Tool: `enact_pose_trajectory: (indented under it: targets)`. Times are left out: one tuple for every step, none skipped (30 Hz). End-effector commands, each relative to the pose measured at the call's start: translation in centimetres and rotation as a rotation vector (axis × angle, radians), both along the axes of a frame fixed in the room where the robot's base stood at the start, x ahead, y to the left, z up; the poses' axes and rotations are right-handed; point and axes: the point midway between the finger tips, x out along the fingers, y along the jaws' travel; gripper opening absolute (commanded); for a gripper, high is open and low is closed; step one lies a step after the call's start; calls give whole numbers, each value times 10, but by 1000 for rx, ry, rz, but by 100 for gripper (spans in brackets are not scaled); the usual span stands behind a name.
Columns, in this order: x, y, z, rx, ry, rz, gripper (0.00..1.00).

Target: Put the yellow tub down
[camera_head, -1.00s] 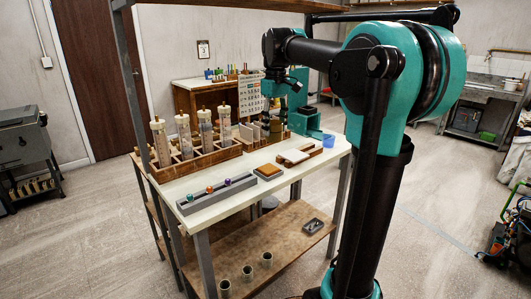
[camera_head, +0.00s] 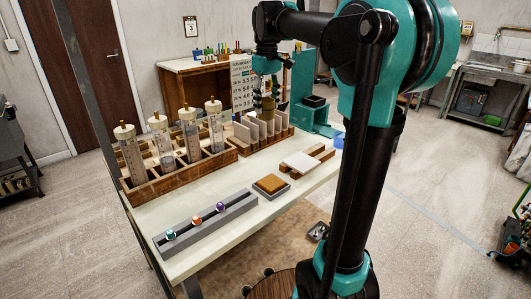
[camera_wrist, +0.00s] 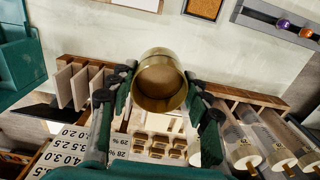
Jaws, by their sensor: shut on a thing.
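The yellow tub is a round, brassy-yellow cup with a brown inside (camera_wrist: 160,80). In the wrist view my gripper (camera_wrist: 158,92) is shut on it, with one dark finger on each side. In the head view the tub (camera_head: 268,103) is small and partly hidden beneath my gripper (camera_head: 266,88). It appears over or just behind the wooden rack of upright plates (camera_head: 264,132). I cannot tell its exact height above the white bench top (camera_head: 225,195).
A wooden crate with several tall clear cylinders (camera_head: 190,140) stands left of the plate rack. A teal machine (camera_head: 318,115) is at the bench's far right. A grey rail with three coloured knobs (camera_head: 205,222), a brown-topped block (camera_head: 271,184) and a white slab (camera_head: 300,162) lie nearer.

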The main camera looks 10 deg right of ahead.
Motion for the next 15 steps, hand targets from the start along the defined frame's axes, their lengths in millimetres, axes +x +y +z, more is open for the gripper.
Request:
enact_pose_trajectory:
  targets:
    - [0,0,-10,0,0,0,15]
    - [0,0,-17,0,0,0,15]
    - [0,0,-26,0,0,0,15]
    - [0,0,-34,0,0,0,15]
    - [0,0,-41,0,0,0,15]
    - [-1,0,-51,0,0,0,15]
    - [0,0,-59,0,0,0,15]
    - [0,0,-66,0,0,0,15]
    - [0,0,-75,0,0,0,15]
    - [0,0,-83,0,0,0,15]
    - [0,0,-90,0,0,0,15]
    - [0,0,-100,0,0,0,15]
    - [0,0,-107,0,0,0,15]
    - [0,0,-114,0,0,0,15]
    - [0,0,-122,0,0,0,15]
